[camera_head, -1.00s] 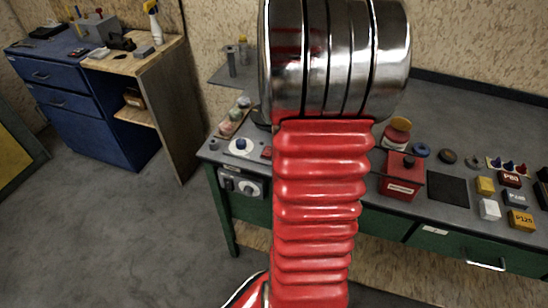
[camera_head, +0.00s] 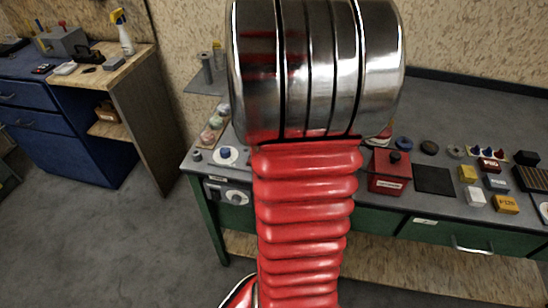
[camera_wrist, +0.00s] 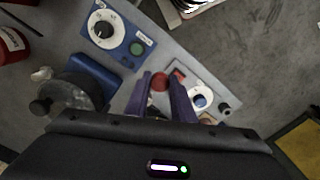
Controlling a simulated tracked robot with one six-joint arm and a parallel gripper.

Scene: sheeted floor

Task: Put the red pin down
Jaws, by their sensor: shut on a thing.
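My gripper (camera_wrist: 160,92) shows in the wrist view as two dark purple fingers, shut on the red pin (camera_wrist: 159,81). Only the pin's round red end shows between the fingertips; the rest of it is hidden. The fingers are over the grey bench top, between a blue box with a dial and a pale panel with a blue knob. I cannot tell whether the pin touches the bench. In the head view my own arm hides the gripper and the pin.
The blue dial box (camera_wrist: 105,28) has a green button. The pale panel (camera_wrist: 199,98) lies right of the fingers, with a small red block (camera_wrist: 178,74) beside it. In the head view a red box (camera_head: 389,171), black mat (camera_head: 434,180) and several small blocks stand on the bench.

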